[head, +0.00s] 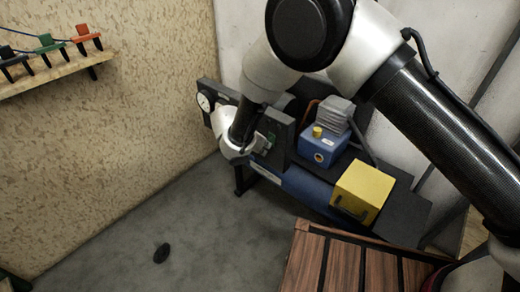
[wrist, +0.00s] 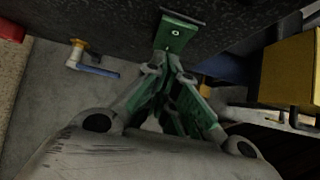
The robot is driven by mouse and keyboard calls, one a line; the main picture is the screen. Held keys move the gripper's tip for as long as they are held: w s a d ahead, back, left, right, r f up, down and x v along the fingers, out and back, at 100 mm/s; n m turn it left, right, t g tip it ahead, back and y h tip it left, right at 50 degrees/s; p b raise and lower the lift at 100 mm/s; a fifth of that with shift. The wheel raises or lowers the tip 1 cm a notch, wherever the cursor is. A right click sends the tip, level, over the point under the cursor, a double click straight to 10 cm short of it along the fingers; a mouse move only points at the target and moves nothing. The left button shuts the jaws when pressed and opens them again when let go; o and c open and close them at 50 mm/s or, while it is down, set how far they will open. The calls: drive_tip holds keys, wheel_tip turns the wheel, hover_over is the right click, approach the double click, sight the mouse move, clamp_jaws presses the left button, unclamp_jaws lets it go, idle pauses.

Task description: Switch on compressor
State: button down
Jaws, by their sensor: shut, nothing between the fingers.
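The compressor stands against the back wall in the head view, with a blue tank (head: 312,190), a blue pump unit (head: 322,150) and a dark upright panel (head: 285,127). A green switch plate (wrist: 178,34) with a small round mark sits on the dark panel in the wrist view. My gripper (head: 268,143) is in front of the panel in the head view. In the wrist view its fingers (wrist: 166,62) are shut and empty, with the tips right at the lower edge of the green plate. I cannot tell whether they touch it.
A yellow box (head: 363,190) sits on the compressor's right part. A blue-handled valve (wrist: 92,68) is left of my fingers. A wooden slatted crate (head: 330,262) stands in front. A shelf (head: 50,78) holds several coloured clamps. Floor at left is mostly clear, with a small dark object (head: 161,253).

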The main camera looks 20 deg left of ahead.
drive_tip(key=shift+w, duration=0.1)
drive_tip(key=shift+w+d+f, duration=0.15)
drive_tip(key=shift+w+f, duration=0.05)
drive_tip(key=shift+r, duration=0.1)
drive_tip(key=shift+r, duration=0.8)
